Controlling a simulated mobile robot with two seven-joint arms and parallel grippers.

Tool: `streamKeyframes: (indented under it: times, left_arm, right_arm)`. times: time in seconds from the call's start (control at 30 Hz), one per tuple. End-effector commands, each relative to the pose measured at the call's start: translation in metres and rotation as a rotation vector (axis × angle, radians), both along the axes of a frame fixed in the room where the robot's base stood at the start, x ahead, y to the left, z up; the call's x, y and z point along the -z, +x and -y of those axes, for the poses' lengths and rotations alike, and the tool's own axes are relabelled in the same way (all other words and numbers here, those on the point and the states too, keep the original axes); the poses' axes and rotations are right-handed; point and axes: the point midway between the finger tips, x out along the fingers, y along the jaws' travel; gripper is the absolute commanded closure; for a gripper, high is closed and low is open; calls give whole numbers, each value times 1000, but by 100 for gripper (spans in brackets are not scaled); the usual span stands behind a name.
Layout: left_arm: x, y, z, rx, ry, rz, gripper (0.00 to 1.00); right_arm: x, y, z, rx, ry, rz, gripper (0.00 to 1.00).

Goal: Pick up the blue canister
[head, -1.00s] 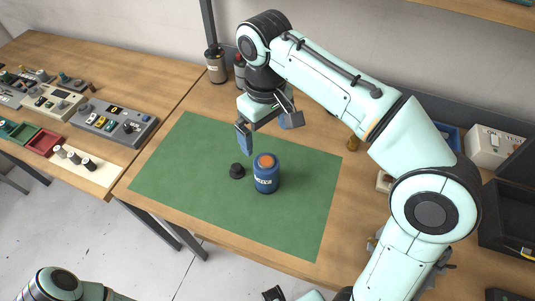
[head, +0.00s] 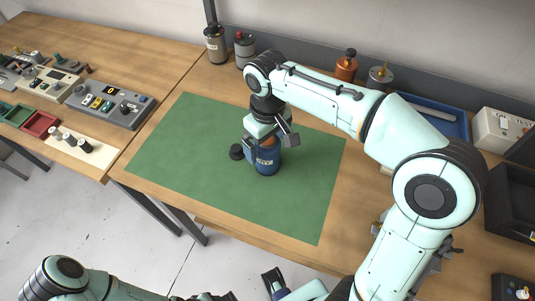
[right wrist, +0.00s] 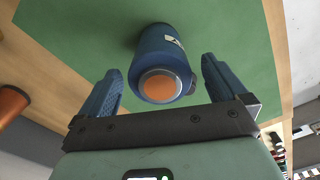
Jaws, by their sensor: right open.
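The blue canister (head: 267,164), with an orange top and a white label, stands upright on the green mat (head: 205,130). My right gripper (head: 268,145) is open just above it and hides part of its top in the head view. In the right wrist view the canister (right wrist: 161,62) shows between the two spread fingers (right wrist: 163,82), its orange top facing the camera, with a gap on each side. My left gripper (head: 250,290) is low at the bottom edge of the head view, partly cut off, away from the canister.
Grey canisters (head: 216,45) and a copper-coloured bottle (head: 346,65) stand along the back. A blue tray (head: 440,118) is at the right. The mat's left and front parts are clear.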

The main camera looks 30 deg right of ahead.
Motion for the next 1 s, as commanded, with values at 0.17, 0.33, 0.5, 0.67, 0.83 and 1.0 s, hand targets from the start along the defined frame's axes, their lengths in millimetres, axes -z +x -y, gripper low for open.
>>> streamKeyframes:
  times: [0.17,0.33,0.5,0.67,0.83,1.0]
  left_arm:
    - [2,0,0,0,0,0,43]
    - [1,0,0,0,0,0,43]
    - [1,0,0,0,0,0,43]
    - [1,0,0,0,0,0,43]
    - [1,0,0,0,0,0,43]
    - [-3,1,0,0,0,1,43]
  right_arm:
    - [8,0,0,1,0,0,1]
    - [7,0,0,1,0,1,11]
    - [7,0,0,1,0,1,66]
    - [7,0,0,1,1,3,71]
    - [4,1,0,1,1,4,71]
    - [-10,1,0,0,1,6,71]
